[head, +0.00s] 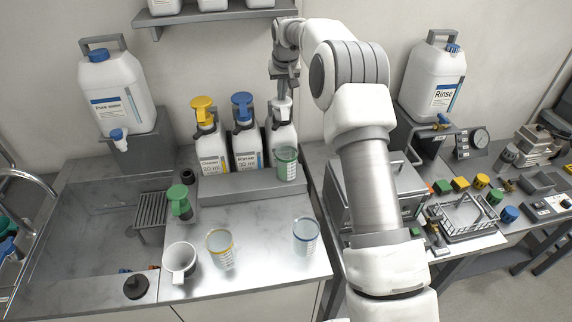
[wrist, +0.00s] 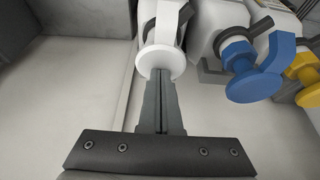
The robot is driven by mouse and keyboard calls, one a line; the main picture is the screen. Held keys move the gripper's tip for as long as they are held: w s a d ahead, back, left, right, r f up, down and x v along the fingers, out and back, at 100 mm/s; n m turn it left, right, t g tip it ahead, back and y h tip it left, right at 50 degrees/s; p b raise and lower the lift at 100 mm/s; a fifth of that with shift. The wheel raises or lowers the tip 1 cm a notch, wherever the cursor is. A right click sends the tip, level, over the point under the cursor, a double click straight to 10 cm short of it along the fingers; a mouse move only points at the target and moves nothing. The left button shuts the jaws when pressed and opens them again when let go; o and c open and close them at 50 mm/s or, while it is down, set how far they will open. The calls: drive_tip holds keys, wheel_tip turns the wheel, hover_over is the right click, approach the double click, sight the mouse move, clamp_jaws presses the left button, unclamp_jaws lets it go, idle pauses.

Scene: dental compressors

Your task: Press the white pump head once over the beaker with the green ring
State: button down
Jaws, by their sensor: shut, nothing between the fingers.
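The white pump head (head: 283,103) sits on the rightmost of three white bottles (head: 281,137) on the grey rack. In the wrist view the white pump head (wrist: 158,62) is a round disc at the top centre. My gripper (head: 283,93) is shut, empty and pointing down right over the pump head. In the wrist view its closed fingers (wrist: 162,82) meet the disc's edge; I cannot tell whether they touch it. The beaker with the green ring (head: 287,164) stands in front of that bottle, below the pump head. Its contents are unclear.
Bottles with a blue pump head (head: 242,104) and a yellow pump head (head: 203,107) stand close by on the left. Beakers with a yellow ring (head: 220,249) and a blue ring (head: 306,237) and a white mug (head: 180,262) stand towards the front. A shelf (head: 215,15) hangs above.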

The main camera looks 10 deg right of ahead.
drive_tip(key=shift+r+p, duration=1.55)
drive_tip(key=shift+r, duration=0.4)
drive_tip(key=shift+r, duration=0.2)
drive_tip(key=shift+r+p, duration=1.55)
drive_tip(key=shift+r, duration=1.35)
